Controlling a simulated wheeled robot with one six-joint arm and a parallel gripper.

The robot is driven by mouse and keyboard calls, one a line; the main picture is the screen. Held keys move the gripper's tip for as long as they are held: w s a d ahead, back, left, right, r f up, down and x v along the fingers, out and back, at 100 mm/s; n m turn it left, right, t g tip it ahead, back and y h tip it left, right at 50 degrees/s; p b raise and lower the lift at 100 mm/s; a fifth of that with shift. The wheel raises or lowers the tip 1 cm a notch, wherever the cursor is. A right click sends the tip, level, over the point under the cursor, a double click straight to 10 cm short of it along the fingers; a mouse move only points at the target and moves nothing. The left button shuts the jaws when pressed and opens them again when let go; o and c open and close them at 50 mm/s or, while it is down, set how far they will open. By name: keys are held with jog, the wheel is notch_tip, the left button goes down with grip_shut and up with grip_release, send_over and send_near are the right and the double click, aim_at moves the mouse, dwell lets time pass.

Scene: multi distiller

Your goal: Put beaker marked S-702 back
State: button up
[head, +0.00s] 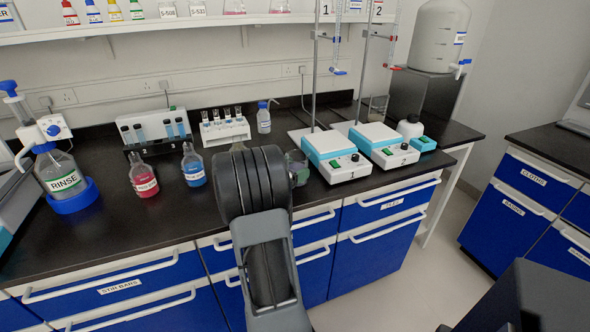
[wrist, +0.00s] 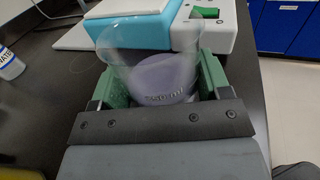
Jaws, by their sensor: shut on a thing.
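In the wrist view a clear beaker (wrist: 150,50) with a pale purple content or base sits between the green fingers of my gripper (wrist: 155,78). My gripper is shut on it. In the head view my gripper (head: 298,168) shows only as a green edge behind my arm, at the bench in front of the left hotplate (head: 330,150). The beaker is mostly hidden there. I cannot tell whether it touches the bench.
A second hotplate (head: 384,145) stands to the right, with stands behind. The wall shelf (head: 150,28) holds labelled glassware. Bare black bench (head: 120,230) lies front left.

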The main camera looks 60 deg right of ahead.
jog(key=o, duration=1.1)
jog(key=shift+f, duration=0.1)
jog(key=shift+c, duration=0.2)
jog(key=shift+r, duration=0.35)
jog(key=v, duration=1.2)
jog(key=shift+f+p, duration=0.1)
jog(key=shift+p, duration=0.25)
jog(key=s+a+m+y, duration=0.1)
jog(key=a+m+y, duration=0.1)
jog(key=a, duration=0.1)
jog(key=s+a+f+m+y, duration=0.1)
jog(key=a+m+y, duration=0.1)
jog(key=a, duration=0.1)
jog(key=s+a+f+m+t+y, duration=0.1)
jog(key=a+y, duration=0.1)
jog(key=a, duration=0.1)
jog(key=shift+s+a+m, duration=0.15)
jog(key=shift+s+m, duration=0.05)
jog(key=shift+m, duration=0.2)
jog(key=s+a+f+m+t+y, duration=0.1)
jog(key=a+m+t+y, duration=0.6)
jog(key=a, duration=1.5)
jog(key=shift+m+t+y, duration=0.3)
jog(key=shift+m+y, duration=0.6)
jog(key=shift+y, duration=1.2)
